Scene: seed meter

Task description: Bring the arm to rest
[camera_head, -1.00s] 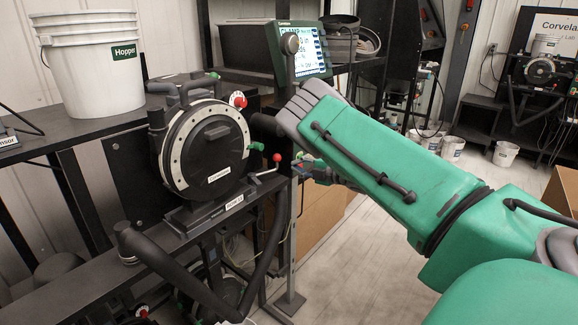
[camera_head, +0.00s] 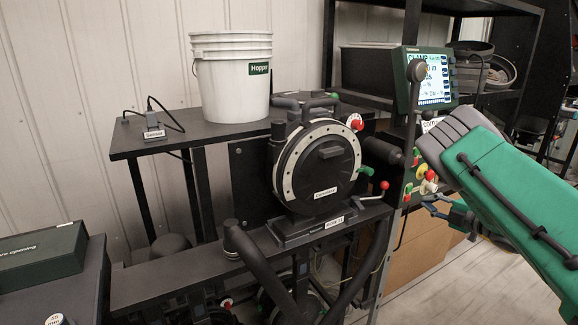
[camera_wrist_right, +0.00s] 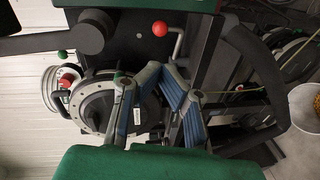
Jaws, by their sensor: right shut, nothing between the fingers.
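My right arm comes in from the right in the head view, with green links and grey joints. My right gripper (camera_head: 437,207) shows small below the forearm, to the right of the seed meter's red-knobbed lever. Its fingers are shut with nothing between them, apart from the machine. In the right wrist view my gripper (camera_wrist_right: 158,85) is in front of the seed meter (camera_wrist_right: 95,105), which appears turned sideways. The seed meter (camera_head: 318,168) is a round black housing with a pale ring, upright on its stand. My left gripper is not in view.
A white hopper bucket (camera_head: 232,85) stands on a black shelf (camera_head: 150,140) beside a small sensor box (camera_head: 154,132). A screen panel (camera_head: 430,77) is on a post right of the meter. A green box (camera_head: 40,262) lies at lower left. Pale floor (camera_head: 480,285) is open at lower right.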

